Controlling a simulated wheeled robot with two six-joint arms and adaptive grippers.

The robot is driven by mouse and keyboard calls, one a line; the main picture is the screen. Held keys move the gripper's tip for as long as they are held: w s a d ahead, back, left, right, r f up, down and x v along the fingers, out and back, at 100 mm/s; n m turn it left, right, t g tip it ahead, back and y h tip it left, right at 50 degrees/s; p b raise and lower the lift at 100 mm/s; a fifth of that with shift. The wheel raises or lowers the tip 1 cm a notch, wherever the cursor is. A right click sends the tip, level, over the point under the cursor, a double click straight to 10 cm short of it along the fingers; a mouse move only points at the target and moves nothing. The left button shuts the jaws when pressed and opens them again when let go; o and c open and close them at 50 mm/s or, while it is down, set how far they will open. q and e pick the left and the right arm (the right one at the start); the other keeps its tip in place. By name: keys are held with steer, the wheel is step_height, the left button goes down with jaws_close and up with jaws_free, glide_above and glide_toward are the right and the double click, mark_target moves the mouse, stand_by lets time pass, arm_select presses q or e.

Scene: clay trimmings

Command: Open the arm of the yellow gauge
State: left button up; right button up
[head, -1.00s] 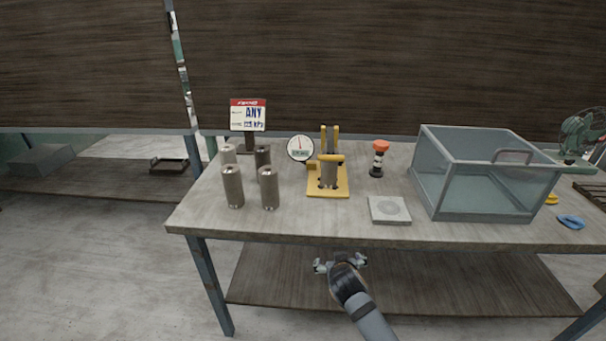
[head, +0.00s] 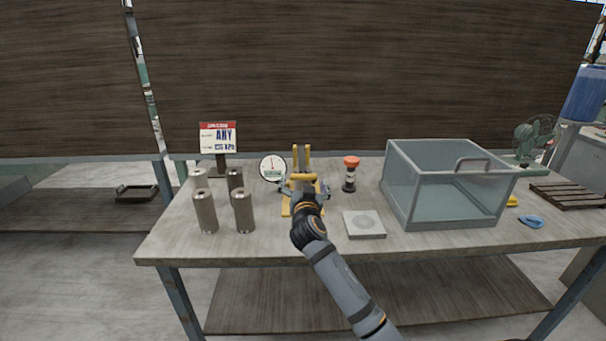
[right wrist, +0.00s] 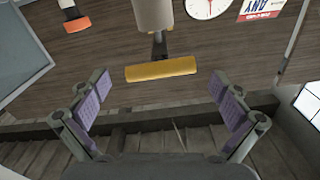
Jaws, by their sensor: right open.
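The yellow gauge (head: 302,153) stands on the table with two yellow uprights, a yellow base and a yellow crossbar handle on its arm. My right gripper (head: 305,190) is in front of it and hides much of the base and the middle of the gauge. In the right wrist view the yellow handle (right wrist: 160,69) lies across the space just beyond the open, empty fingers (right wrist: 158,86), apart from both. A grey cylinder (right wrist: 153,14) shows behind the handle. My left gripper is out of view.
A round dial (head: 273,167) and several metal cylinders (head: 205,212) stand left of the gauge, with a price sign (head: 218,140) behind. An orange-topped object (head: 350,174), a square plate (head: 364,224) and a clear bin (head: 440,215) stand right.

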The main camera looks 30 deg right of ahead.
mark_target(302, 163)
steer(key=shift+x, duration=2.3)
